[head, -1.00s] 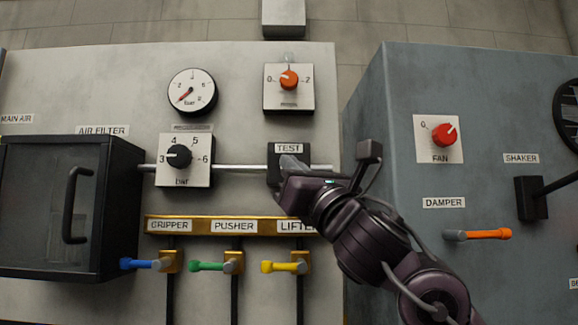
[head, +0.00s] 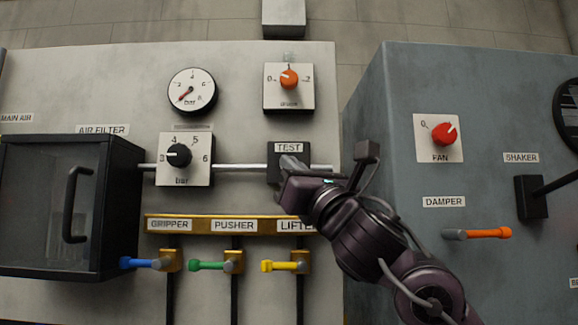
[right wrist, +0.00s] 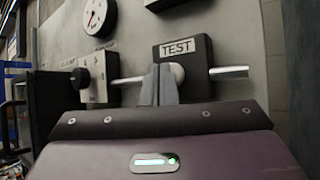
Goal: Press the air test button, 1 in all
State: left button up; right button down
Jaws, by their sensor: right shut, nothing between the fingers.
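The air test button is on a dark box (head: 288,149) with a white TEST label, on the grey panel. In the right wrist view the same box (right wrist: 200,57) shows a pale round button (right wrist: 177,72) under the label. My right gripper (head: 286,166) is shut and empty, in front of the box. In the right wrist view its fingertips (right wrist: 160,70) overlap the left part of the button. I cannot tell whether they touch it. My left gripper is not in view.
A pressure gauge (head: 192,92) and black regulator knob (head: 179,155) are left of the box. An orange knob (head: 289,79) is above it. Blue, green and yellow valve levers (head: 283,267) sit below. A blue-grey cabinet (head: 480,110) with fan knob and damper lever stands right.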

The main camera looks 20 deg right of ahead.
jog(key=shift+w+d, duration=0.15)
jog(key=shift+w, duration=0.3)
dwell(0.8)
dwell(0.3)
jog(key=shift+s+a+b, duration=0.25)
jog(key=shift+s+b, duration=0.05)
jog(key=shift+s, duration=0.55)
jog(key=s, duration=0.2)
jog(key=s+a, duration=0.1)
jog(key=s, duration=0.1)
jog(key=shift+s+a, duration=0.2)
jog(key=shift+s, duration=0.2)
dwell(0.5)
